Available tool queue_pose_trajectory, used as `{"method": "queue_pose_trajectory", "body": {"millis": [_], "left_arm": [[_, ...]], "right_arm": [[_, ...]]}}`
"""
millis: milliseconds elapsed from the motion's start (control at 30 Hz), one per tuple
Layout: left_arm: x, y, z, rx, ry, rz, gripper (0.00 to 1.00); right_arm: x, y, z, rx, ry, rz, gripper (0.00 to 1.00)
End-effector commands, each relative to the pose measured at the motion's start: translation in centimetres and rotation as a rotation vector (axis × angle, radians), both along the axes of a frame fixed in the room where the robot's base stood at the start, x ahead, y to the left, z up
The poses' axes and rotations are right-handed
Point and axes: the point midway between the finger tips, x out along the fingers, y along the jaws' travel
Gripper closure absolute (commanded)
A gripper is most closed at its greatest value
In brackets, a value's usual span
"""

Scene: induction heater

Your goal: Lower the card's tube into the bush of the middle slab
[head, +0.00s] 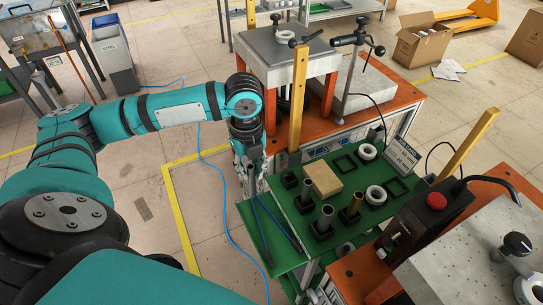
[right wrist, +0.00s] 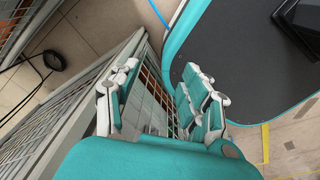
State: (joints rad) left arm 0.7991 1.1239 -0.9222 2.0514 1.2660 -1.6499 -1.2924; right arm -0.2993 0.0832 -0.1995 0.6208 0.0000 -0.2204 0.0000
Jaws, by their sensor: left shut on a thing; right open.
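A grey card (head: 402,153) with dark lettering stands tilted at the far right of the green bench top; its tube is not clear to see. Several small black slabs stand on the green top. One carries a brass-coloured bush (head: 351,209) and another a grey bush (head: 326,216); I cannot tell which slab is the middle one. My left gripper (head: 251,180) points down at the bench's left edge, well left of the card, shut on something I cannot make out. Two dark blue rods (head: 280,226) run just below it. My right gripper (right wrist: 160,98) is open and empty.
A tan block (head: 323,180), white rings (head: 376,195) and black square frames (head: 346,163) share the green top. A yellow post (head: 298,98) rises behind my left gripper and another (head: 469,143) at right. A control box with a red button (head: 437,200) stands front right.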

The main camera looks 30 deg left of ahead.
Motion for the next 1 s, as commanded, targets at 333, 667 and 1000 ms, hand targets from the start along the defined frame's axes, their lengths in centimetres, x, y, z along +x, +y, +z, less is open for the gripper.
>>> {"method": "queue_pose_trajectory", "body": {"millis": [333, 667, 1000], "left_arm": [[-3.3, 1.3, 0.6, 0.0, 0.0, 0.001, 1.0], [-3.4, 1.4, 2.7, -0.001, -0.001, 0.0, 1.0], [-3.4, 1.4, 4.8, -0.001, 0.0, 0.0, 1.0]], "right_arm": [[0.0, 0.1, -0.3, 0.001, 0.0, 0.0, 0.54], [-0.1, 0.5, 2.3, 0.006, 0.0, -0.001, 0.54], [-0.1, 0.5, 5.0, 0.006, 0.001, 0.0, 0.54]]}}
